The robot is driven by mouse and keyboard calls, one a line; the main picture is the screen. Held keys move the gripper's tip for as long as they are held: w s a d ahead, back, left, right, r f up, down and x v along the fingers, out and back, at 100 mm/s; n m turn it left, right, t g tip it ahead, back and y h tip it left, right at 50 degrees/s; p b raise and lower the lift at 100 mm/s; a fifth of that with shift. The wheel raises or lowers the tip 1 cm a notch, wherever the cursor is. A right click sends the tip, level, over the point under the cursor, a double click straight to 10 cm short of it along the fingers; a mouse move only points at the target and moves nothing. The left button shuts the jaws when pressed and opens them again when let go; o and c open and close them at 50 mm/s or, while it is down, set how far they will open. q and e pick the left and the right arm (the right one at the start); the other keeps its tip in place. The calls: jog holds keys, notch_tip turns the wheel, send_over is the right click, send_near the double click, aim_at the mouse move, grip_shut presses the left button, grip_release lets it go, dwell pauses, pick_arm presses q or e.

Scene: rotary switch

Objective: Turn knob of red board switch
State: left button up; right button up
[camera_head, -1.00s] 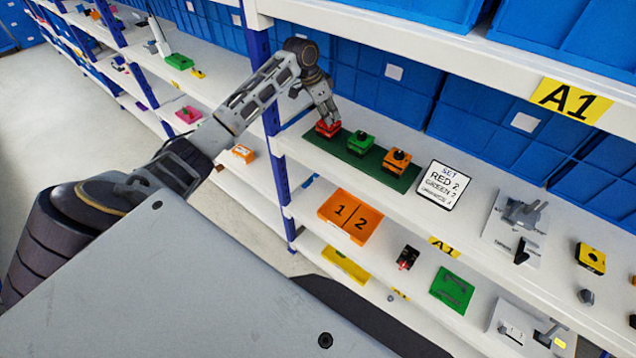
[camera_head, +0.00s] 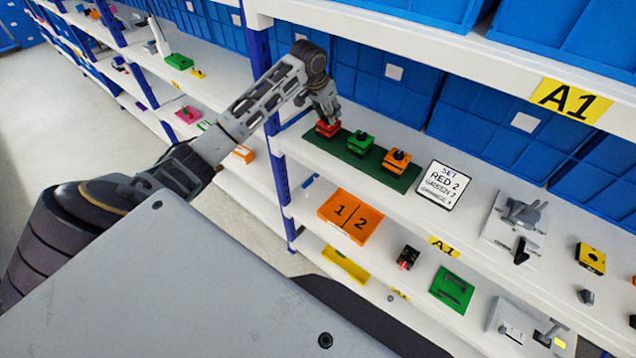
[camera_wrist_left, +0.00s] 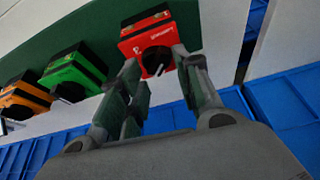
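The red board switch (camera_head: 326,130) sits at the left end of a dark green board (camera_head: 374,172) on the upper shelf. In the left wrist view it is a red block (camera_wrist_left: 140,38) with a round black knob (camera_wrist_left: 156,60) bearing a pale pointer line. My left gripper (camera_head: 328,119) is right over the red switch. In the left wrist view its fingers (camera_wrist_left: 157,66) are spread with the knob between their tips; whether a tip touches it I cannot tell. My right gripper is not in view.
A green switch (camera_head: 360,143) and an orange switch (camera_head: 397,161) stand on the same board, right of the red one. Blue bins (camera_head: 385,98) stand behind.

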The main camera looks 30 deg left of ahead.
pick_arm(q)
jog(key=shift+n, duration=0.5)
jog(key=b+v, duration=0.1)
jog(key=v, duration=0.4)
jog(key=shift+d, duration=0.1)
jog(key=shift+s+a+b, duration=0.5)
jog(key=shift+s+b, duration=1.15)
jog(key=shift+s, duration=4.4)
jog(key=s+d+f, duration=0.3)
jog(key=d+f, duration=0.1)
jog(key=f, duration=0.3)
jog(key=s+d+f+m, duration=0.1)
jog(key=s+d+f, duration=0.1)
jog(key=d+f, duration=0.2)
jog(key=s+d+f, duration=0.3)
jog(key=d+f, duration=0.1)
jog(key=f, duration=0.6)
jog(key=shift+s+d+f+g, duration=0.3)
jog(key=shift+s, duration=0.05)
